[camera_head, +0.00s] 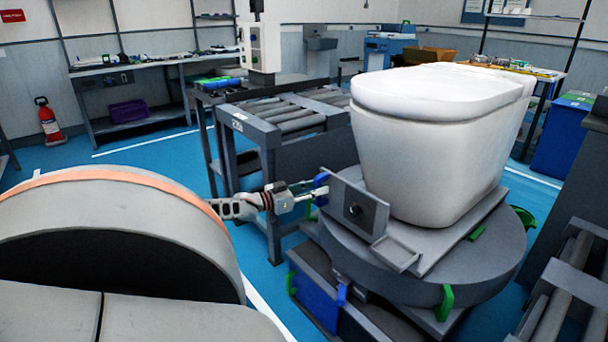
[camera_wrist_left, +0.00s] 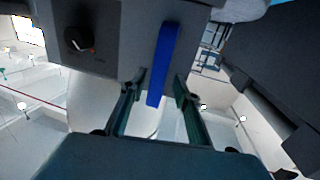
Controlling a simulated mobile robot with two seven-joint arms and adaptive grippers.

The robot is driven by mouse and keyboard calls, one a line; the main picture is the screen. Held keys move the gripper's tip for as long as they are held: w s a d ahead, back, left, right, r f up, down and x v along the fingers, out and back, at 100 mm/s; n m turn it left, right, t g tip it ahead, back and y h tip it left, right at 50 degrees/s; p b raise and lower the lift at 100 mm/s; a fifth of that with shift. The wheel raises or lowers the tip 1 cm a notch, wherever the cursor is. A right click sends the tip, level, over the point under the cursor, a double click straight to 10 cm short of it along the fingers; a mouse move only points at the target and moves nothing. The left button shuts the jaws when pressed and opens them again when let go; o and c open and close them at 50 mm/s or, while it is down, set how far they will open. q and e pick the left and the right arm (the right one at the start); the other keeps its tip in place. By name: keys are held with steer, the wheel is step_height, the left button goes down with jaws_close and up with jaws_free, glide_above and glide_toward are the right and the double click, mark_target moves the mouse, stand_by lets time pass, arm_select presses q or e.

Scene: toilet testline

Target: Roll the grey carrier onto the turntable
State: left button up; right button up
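A white toilet (camera_head: 425,150) stands on the flat grey carrier (camera_head: 447,243), which lies over the round grey turntable (camera_head: 480,278). At the carrier's near left end is an upright grey panel (camera_head: 355,207) with a black knob; the panel also shows in the left wrist view (camera_wrist_left: 100,38). A blue handle (camera_head: 321,184) stands at the panel's left edge. My left gripper (camera_head: 318,194) is at this handle. In the left wrist view the blue handle (camera_wrist_left: 161,70) lies between the open fingers (camera_wrist_left: 160,90), with gaps beside it. My right gripper is not in view.
A roller conveyor (camera_head: 285,110) stands behind and left of the turntable. More rollers (camera_head: 560,300) lie at the lower right. Green tabs (camera_head: 445,302) sit around the turntable's edge. A blue bin (camera_head: 562,135) stands at the right.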

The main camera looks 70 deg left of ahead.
arm_select(q)
steer(key=s+d, duration=0.1)
steer(key=s, duration=1)
steer(key=shift+s, duration=0.4)
steer(key=shift+r, duration=0.1)
